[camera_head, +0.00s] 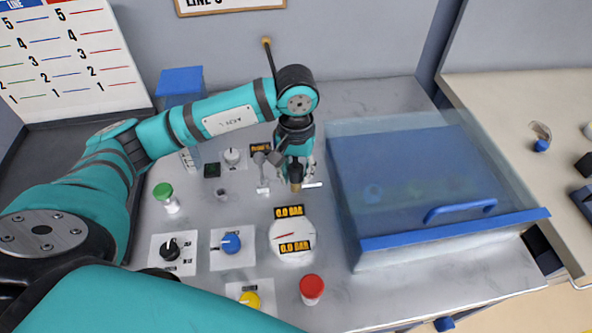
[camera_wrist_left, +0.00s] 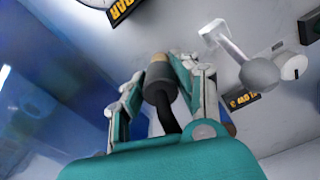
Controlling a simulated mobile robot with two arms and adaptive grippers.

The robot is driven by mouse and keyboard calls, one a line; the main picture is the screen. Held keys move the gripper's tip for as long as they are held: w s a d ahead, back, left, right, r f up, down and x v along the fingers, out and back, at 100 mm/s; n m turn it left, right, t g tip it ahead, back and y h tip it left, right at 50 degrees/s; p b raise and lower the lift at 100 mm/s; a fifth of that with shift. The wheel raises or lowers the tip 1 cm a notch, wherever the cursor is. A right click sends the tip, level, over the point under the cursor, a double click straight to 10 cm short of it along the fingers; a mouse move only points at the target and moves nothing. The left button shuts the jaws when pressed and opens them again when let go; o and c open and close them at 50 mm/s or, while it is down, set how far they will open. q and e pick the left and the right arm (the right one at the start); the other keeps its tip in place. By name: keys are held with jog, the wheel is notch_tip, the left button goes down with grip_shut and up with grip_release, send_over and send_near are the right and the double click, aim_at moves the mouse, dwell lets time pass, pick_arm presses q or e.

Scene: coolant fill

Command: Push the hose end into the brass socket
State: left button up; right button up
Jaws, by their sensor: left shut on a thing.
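My left gripper (camera_head: 297,180) points down over the grey panel, left of the clear-lidded box. It is shut on the hose end, a dark cylinder (camera_wrist_left: 159,75) with a black hose (camera_wrist_left: 166,112) curving from it in the left wrist view. A tan, brass-like part (camera_wrist_left: 158,58) shows at the cylinder's far end, and a small brownish part (camera_head: 296,187) shows below the fingers in the head view. I cannot tell whether this is the hose tip or the brass socket, nor whether they touch. My right gripper is not in view.
A grey lever (camera_head: 263,175) stands close left of the gripper. A round gauge (camera_head: 293,236) reading 0.0 BAR and a red button (camera_head: 312,287) lie in front. A clear-lidded box with a blue handle (camera_head: 460,208) stands right. A thin rod with a brass-coloured tip (camera_head: 266,41) rises behind the arm.

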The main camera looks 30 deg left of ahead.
aim_at(296, 167)
pick_arm(q)
jog(key=shift+f, duration=0.25)
jog(key=o, duration=1)
notch_tip(296, 167, up, 12)
jog(key=shift+r, duration=0.1)
